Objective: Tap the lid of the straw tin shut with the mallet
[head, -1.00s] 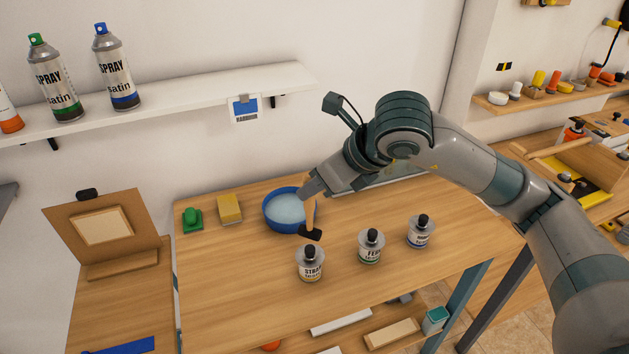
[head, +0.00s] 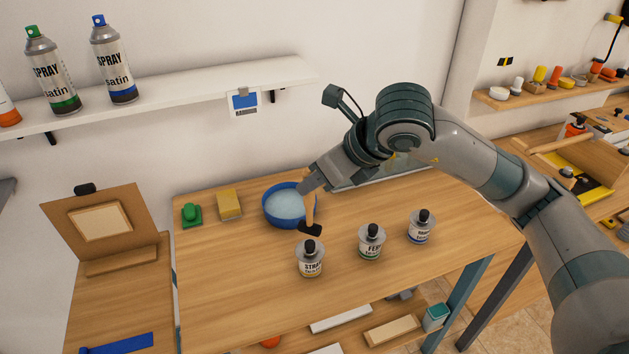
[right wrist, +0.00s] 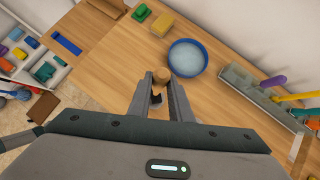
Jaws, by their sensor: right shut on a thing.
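The straw tin (head: 311,262), with a label reading "STRA", stands upright at the front left of a row of tins on the wooden table. Its black-topped lid (head: 310,246) is just below the mallet's dark head (head: 310,229); I cannot tell whether they touch. My right gripper (head: 309,186) is shut on the mallet's wooden handle (head: 309,208), which hangs down with the head lowest. The handle's end (right wrist: 183,64) shows between the fingers in the right wrist view. The left gripper is not in view.
A tin marked "FE" (head: 371,243) and another tin (head: 420,228) stand to the right. A blue basin of water (head: 270,217) is behind the straw tin. A yellow sponge (head: 229,205) and a green object (head: 191,215) lie at the back left. The table's front left is clear.

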